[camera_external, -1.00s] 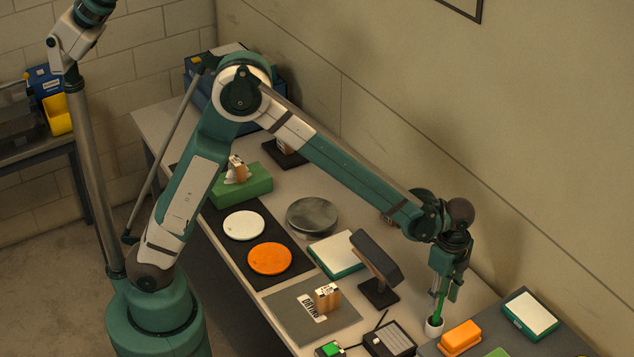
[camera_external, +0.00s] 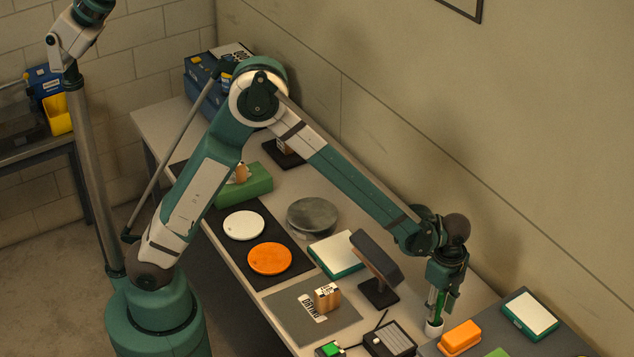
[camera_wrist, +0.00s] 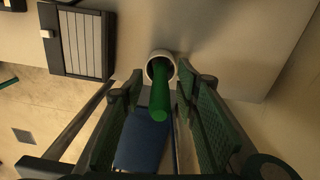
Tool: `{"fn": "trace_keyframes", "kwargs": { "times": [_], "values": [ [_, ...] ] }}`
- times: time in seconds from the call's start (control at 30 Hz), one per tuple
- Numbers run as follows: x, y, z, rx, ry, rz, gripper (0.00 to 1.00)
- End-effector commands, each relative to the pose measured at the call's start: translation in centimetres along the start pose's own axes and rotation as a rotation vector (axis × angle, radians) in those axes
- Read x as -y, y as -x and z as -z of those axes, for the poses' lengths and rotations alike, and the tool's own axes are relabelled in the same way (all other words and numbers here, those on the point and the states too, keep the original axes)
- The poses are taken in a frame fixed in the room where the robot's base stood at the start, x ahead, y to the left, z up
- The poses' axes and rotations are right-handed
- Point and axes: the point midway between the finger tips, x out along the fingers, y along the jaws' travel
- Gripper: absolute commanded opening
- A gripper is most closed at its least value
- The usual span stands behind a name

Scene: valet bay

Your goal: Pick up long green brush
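The long green brush (camera_external: 438,303) stands upright in a small white cup (camera_external: 433,330) near the right end of the bench. In the wrist view the green handle (camera_wrist: 159,98) rises from the cup's rim (camera_wrist: 161,56) towards the camera. My gripper (camera_external: 441,301) points down over the cup, with its fingers around the brush's upper part. In the wrist view my gripper (camera_wrist: 160,100) is open, one textured finger pad on each side of the handle. Gaps show between the handle and both pads. The brush's lower end is hidden in the cup.
An orange block (camera_external: 460,338) and a green-edged white box (camera_external: 531,313) lie right of the cup. A dark tilted stand (camera_external: 377,265) and a black device with a pale grille (camera_external: 390,338) are to its left. The wall runs along the bench's back.

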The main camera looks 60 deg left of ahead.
Motion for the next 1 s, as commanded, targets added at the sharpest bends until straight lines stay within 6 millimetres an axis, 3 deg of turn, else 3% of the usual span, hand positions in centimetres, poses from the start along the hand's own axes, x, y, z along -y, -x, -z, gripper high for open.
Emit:
{"fn": "trace_keyframes", "kwargs": {
  "times": [0.2, 0.73, 0.93, 1.0],
  "values": [
    [0.0, -1.1, 0.01, 0.0, 0.0, 0.0, 0.31],
    [-0.01, -1.14, 0.0, 0.0, 0.0, 0.0, 0.31],
    [0.0, -1.14, 0.0, 0.0, 0.0, 0.0, 0.06],
    [-0.01, -1.13, 0.0, 0.0, 0.0, 0.0, 0.02]
  ]
}}
